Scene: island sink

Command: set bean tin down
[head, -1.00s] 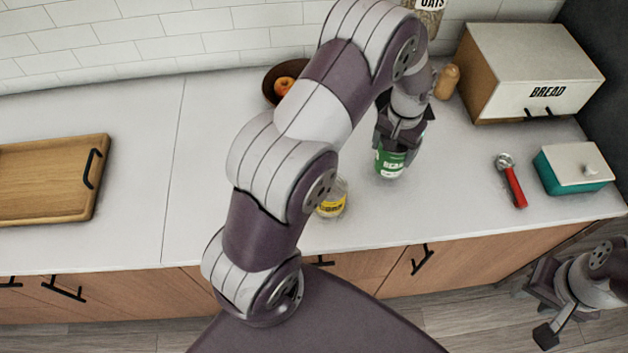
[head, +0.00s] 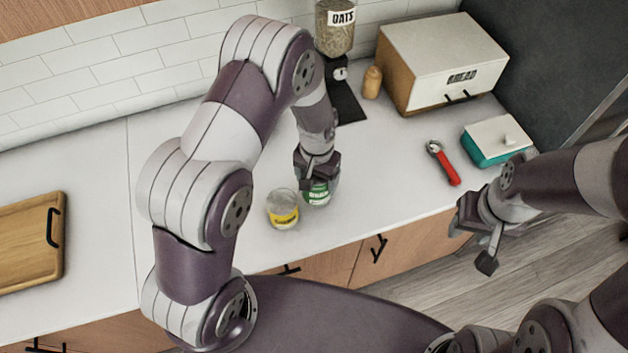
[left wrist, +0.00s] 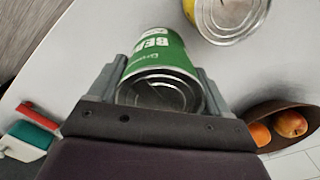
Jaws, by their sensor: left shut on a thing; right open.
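The green bean tin (head: 318,193) is upright at the worktop, just right of a yellow-labelled tin. My left gripper (head: 317,172) comes down from above and is shut on it. In the left wrist view the tin (left wrist: 158,58) sits between the two fingers, with its lid and part of its "BEA" label showing. I cannot tell whether its base touches the worktop. My right gripper (head: 478,240) is open and empty, in front of the worktop's front edge at the right.
The yellow-labelled tin (head: 283,212) stands close beside the bean tin. A red-handled can opener (head: 446,165), a teal box (head: 495,143), a bread bin (head: 440,65) and an oats dispenser (head: 335,30) stand to the right and behind. A fruit bowl (left wrist: 290,115) shows in the left wrist view. Worktop (head: 385,185) is clear right of the tin.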

